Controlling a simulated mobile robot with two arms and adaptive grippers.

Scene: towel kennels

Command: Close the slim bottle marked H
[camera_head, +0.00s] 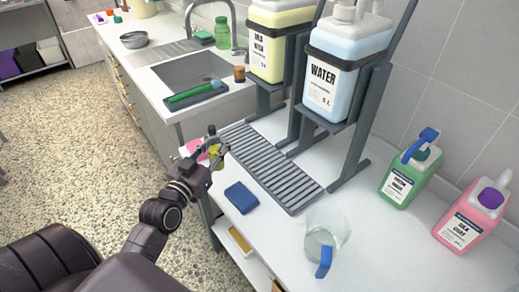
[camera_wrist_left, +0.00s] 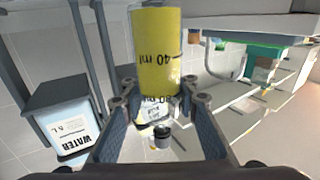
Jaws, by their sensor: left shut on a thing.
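My left gripper (camera_head: 212,147) is at the front left edge of the white counter. It is shut on a small measuring vessel with yellow contents, and yellow shows at the fingers in the head view. I cannot make out a slim bottle marked H in either view. My right gripper is out of view.
A water container (camera_head: 343,65) and a yellow container (camera_head: 275,38) stand on grey racks behind a slatted drain tray (camera_head: 272,168). A blue pad (camera_head: 241,197) and a clear jug (camera_head: 327,232) are nearer. Green (camera_head: 408,180) and pink (camera_head: 470,220) canisters stand right. A sink (camera_head: 190,70) lies left.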

